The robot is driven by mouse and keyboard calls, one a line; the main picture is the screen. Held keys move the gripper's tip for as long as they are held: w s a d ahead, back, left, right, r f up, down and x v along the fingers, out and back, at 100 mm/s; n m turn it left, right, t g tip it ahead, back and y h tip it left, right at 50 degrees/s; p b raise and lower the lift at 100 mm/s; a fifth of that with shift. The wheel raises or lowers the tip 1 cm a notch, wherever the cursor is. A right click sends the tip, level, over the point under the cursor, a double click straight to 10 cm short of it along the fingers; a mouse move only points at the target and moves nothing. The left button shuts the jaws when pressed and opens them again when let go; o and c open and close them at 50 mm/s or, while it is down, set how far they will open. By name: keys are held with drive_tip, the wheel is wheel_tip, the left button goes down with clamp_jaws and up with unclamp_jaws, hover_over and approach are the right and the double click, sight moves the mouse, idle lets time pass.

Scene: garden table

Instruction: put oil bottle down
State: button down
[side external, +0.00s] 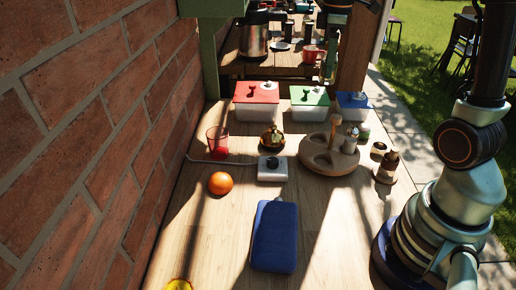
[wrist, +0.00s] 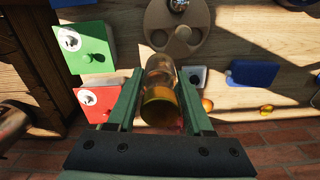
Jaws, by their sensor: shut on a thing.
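The oil bottle (wrist: 159,100) is clear glass with amber oil. It shows in the middle of the wrist view. My gripper (wrist: 160,74) has its two green fingers on either side of it and is shut on it. The bottle covers part of what lies behind it. In the side external view I cannot clearly make out the bottle or the fingertips. The round wooden stand (side external: 316,164) holds a shaker and a wooden-handled item, with empty round hollows at its front and left. It also shows in the wrist view (wrist: 158,18), beyond the fingertips.
Red (side external: 257,93), green (side external: 309,97) and blue (side external: 353,100) lidded boxes line the back. A red glass (side external: 217,146), an orange (side external: 221,183), a white device (side external: 267,174) and a blue pouch (side external: 274,237) are on the table. A brick wall (side external: 80,130) bounds the left.

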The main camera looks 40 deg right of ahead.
drive_tip(key=w+a+n, duration=0.3)
drive_tip(key=a+n, duration=0.2)
drive_tip(key=a, duration=0.7)
drive_tip(key=w+a+n, duration=0.2)
drive_tip(key=a+n, duration=0.2)
drive_tip(key=a, duration=0.8)
drive_tip(key=s+a+f+n, duration=0.1)
drive_tip(key=s+a+n, duration=0.3)
drive_tip(key=a, duration=0.7)
drive_tip(key=s+a+f+n, duration=0.2)
drive_tip(key=s+a+n, duration=0.25)
drive_tip(key=a, duration=0.65)
drive_tip(key=f, duration=1.8)
drive_tip(key=shift+w+d+f, duration=0.15)
drive_tip(key=shift+w+f, duration=0.15)
drive_tip(key=shift+f, duration=0.05)
drive_tip(key=shift+c, duration=1.5)
unclamp_jaws()
drive_tip(key=shift+f, duration=0.1)
